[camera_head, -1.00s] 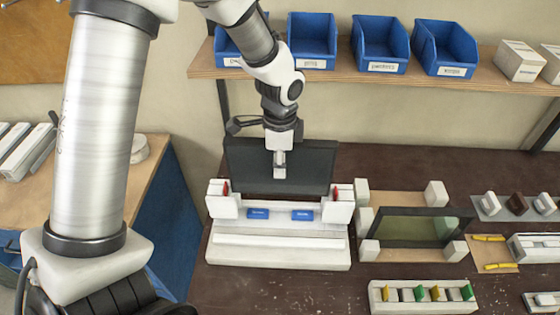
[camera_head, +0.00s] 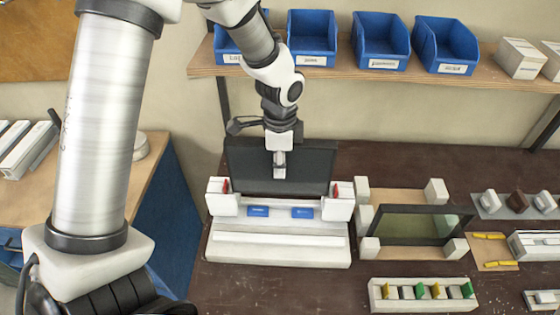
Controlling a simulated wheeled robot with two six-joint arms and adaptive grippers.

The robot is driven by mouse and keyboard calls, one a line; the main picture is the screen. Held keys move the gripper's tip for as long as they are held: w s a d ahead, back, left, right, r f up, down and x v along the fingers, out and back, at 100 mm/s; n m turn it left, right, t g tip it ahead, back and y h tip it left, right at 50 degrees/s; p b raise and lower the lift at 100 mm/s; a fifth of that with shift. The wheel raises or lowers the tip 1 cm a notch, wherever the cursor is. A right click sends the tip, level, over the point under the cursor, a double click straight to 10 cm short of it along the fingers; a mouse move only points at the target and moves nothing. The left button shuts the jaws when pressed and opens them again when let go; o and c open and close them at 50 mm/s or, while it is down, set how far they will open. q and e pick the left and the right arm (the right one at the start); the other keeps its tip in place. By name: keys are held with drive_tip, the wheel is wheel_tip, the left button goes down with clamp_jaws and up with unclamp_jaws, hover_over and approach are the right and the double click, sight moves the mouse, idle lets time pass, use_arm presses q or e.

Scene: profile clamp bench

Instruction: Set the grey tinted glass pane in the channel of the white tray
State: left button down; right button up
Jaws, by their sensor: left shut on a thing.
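My left gripper (camera_head: 279,172) comes down from above and is shut on the top middle of a dark grey pane (camera_head: 310,168), the grey tinted one. The pane stands upright, broad face towards me. Its lower edge is at the back of the white tray (camera_head: 278,255), between two white end blocks with red parts. I cannot tell whether that edge sits in the channel or just above it. The tray has two blue labels and a long raised strip along its front. My right gripper is not in view.
Right of the tray, a dark-framed greenish pane (camera_head: 415,226) stands between white blocks on a wooden rack. In front is a white slotted holder (camera_head: 422,294) with green and yellow pieces. Blue bins (camera_head: 380,42) sit on the shelf (camera_head: 340,78) above. Small parts lie at right.

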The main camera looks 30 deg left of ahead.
sight(280, 188)
use_arm(q)
drive_tip(key=shift+f+b, duration=0.3)
drive_tip(key=shift+f, duration=0.3)
drive_tip(key=shift+f, duration=0.35)
drive_tip(key=shift+f+b, duration=0.6)
drive_tip(key=shift+f, duration=0.1)
drive_tip(key=shift+f+b, duration=0.4)
drive_tip(key=shift+f, duration=0.3)
drive_tip(key=shift+f+b, duration=0.4)
drive_tip(key=shift+f, duration=0.25)
drive_tip(key=shift+f+b, duration=0.4)
drive_tip(key=shift+f, duration=0.35)
drive_tip(key=shift+f+b, duration=0.45)
drive_tip(key=shift+f, duration=0.35)
drive_tip(key=shift+r, duration=0.1)
drive_tip(key=c, duration=0.9)
unclamp_jaws()
